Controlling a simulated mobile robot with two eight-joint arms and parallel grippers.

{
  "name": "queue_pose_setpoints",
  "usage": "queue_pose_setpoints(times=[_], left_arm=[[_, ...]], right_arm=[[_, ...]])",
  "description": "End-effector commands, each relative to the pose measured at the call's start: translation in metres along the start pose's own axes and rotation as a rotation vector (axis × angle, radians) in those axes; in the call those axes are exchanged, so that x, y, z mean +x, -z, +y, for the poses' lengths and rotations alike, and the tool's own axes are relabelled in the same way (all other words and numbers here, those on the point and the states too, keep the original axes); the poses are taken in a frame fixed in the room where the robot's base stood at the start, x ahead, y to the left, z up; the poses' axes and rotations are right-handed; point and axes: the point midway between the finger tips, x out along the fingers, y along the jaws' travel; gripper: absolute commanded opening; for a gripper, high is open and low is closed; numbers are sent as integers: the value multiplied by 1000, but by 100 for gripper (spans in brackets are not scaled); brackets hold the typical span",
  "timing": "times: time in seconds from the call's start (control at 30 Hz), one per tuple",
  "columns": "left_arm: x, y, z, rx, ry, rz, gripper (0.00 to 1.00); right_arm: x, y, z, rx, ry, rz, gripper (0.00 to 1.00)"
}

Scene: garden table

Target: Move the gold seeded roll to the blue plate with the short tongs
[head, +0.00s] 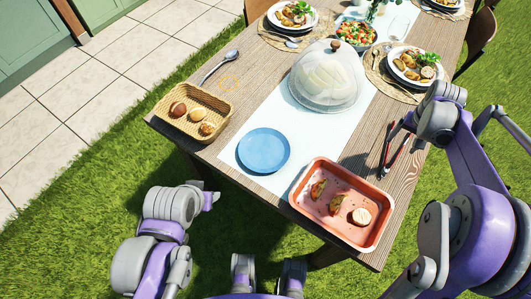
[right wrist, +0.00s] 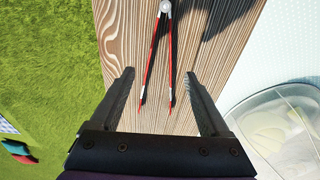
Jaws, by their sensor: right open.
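A wicker basket (head: 163,119) at the table's left end holds a dark brown roll (head: 178,109) and two golden rolls, one at the back (head: 191,115) and one in front (head: 207,127). Seeds are too small to make out. The round blue plate (head: 263,151) is empty on the white runner. Red tongs (head: 394,156) lie on the bare wood at right; in the right wrist view the tongs (right wrist: 150,62) have their arms spread. My right gripper (right wrist: 158,92) is open, its fingers on either side of the tongs, not closed on them. My left gripper (head: 210,198) is off the table's front edge, its jaws unclear.
A terracotta tray (head: 297,189) with several food pieces sits at the front right. A clear dome (head: 327,75) stands behind the plate. A large spoon (head: 219,66) lies at the back left. Set plates (head: 415,67) and a salad bowl (head: 356,31) fill the far end.

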Motion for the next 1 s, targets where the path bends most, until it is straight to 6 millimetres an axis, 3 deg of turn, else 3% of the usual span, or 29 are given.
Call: queue_pose_setpoints(times=[0.4,0.83,0.87,1.0], left_arm=[[37,-23,0,0,0,-14,50],[42,-25,0,0,0,-15,50],[42,-25,0,0,0,-15,50],[42,-25,0,0,0,-15,50]], right_arm=[[62,0,0,0,0,-1,80],[70,0,0,0,0,1,80],[70,0,0,0,0,1,78],[70,0,0,0,0,0,53]])
